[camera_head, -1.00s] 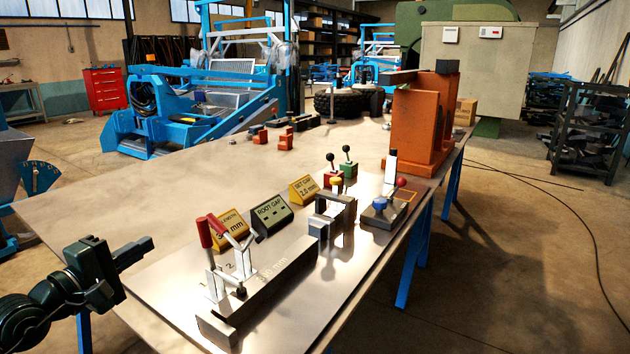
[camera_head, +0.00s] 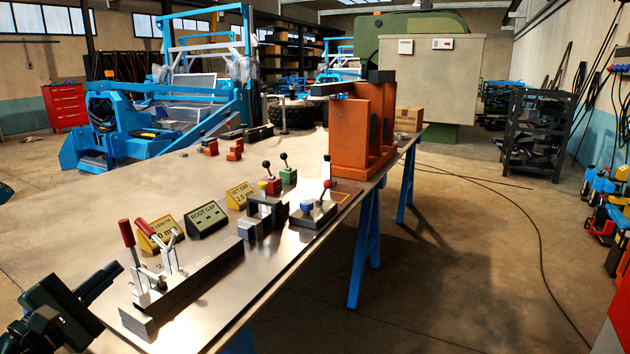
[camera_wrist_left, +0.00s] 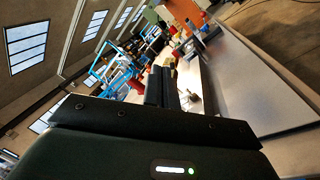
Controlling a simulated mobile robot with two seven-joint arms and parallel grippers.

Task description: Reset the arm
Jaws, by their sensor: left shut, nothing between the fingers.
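My left gripper (camera_head: 102,281) is at the lower left of the head view, beside the near left end of the workbench fixture. It is shut with nothing between its fingers and touches no object that I can see. It also shows in the left wrist view (camera_wrist_left: 158,84), pointing along the bench. The long dark bar (camera_head: 195,283) with red-handled clamps (camera_head: 128,234) lies just right of it on the steel table (camera_head: 60,235). My right gripper is not in view.
A tall orange fixture (camera_head: 350,135) stands at the far right end. The table's left part is mostly clear. Floor at right is open, with a cable (camera_head: 530,230).

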